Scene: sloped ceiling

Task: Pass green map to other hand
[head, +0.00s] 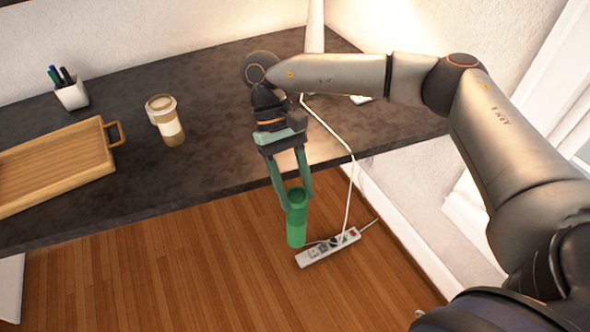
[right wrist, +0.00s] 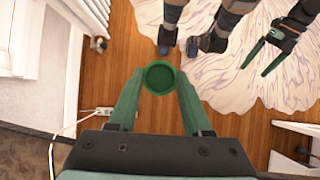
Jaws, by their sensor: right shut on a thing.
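The green map is a rolled green tube (head: 296,228), held upright below my right gripper (head: 296,196). The gripper's green fingers are shut on its upper part. In the right wrist view the round top end of the map (right wrist: 159,77) shows between the two fingers. The map hangs in the air in front of the desk edge, above the wood floor. My left gripper (right wrist: 263,62) shows at the upper right of the right wrist view, with its fingers apart and nothing between them. It stands well away from the map. It is not in the head view.
The dark desk (head: 215,110) holds a wooden tray (head: 50,165), a coffee cup (head: 166,119) and a pen holder (head: 72,95). A white power strip (head: 328,247) lies on the floor, and a white cable (head: 345,148) runs down near the map. A pale patterned rug (right wrist: 225,88) covers some floor.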

